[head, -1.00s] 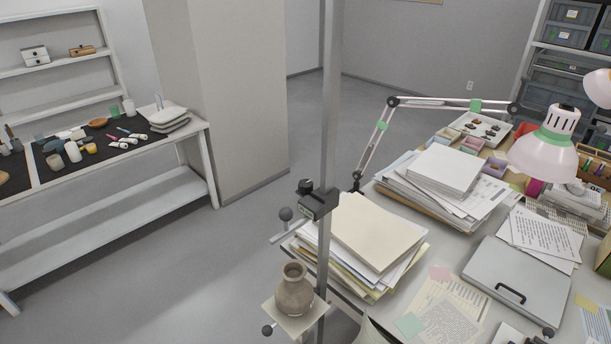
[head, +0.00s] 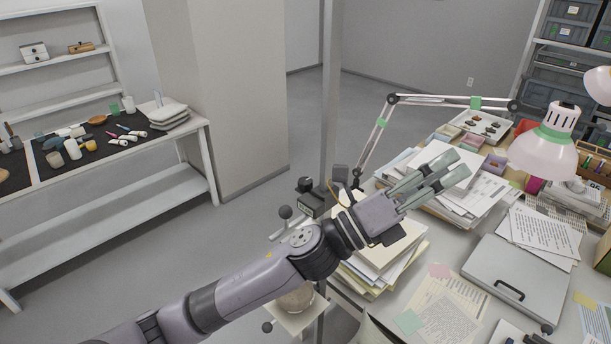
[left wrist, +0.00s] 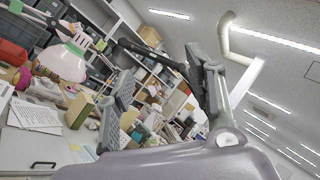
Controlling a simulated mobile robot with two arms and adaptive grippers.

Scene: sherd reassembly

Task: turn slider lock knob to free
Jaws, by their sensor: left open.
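A dark slider block (head: 314,204) sits on the upright grey post (head: 332,110). A ball-ended knob (head: 285,212) sticks out at its left, and a dark round knob (head: 305,184) shows on its top. I cannot tell which is the lock knob or how it is turned. My left gripper (head: 456,170) is open and empty, right of the post above the paper stacks, its fingers pointing right and away from the slider. Its forearm crosses in front of the post. The open fingers (left wrist: 160,65) also show in the left wrist view, with no knob between them.
A clay pot (head: 297,299), mostly hidden by my arm, stands on a small plate (head: 299,322) lower on the post. A desk with a paper stack (head: 372,262), a grey case (head: 518,282) and a lamp (head: 545,150) lies right. A shelf bench (head: 110,225) stands left.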

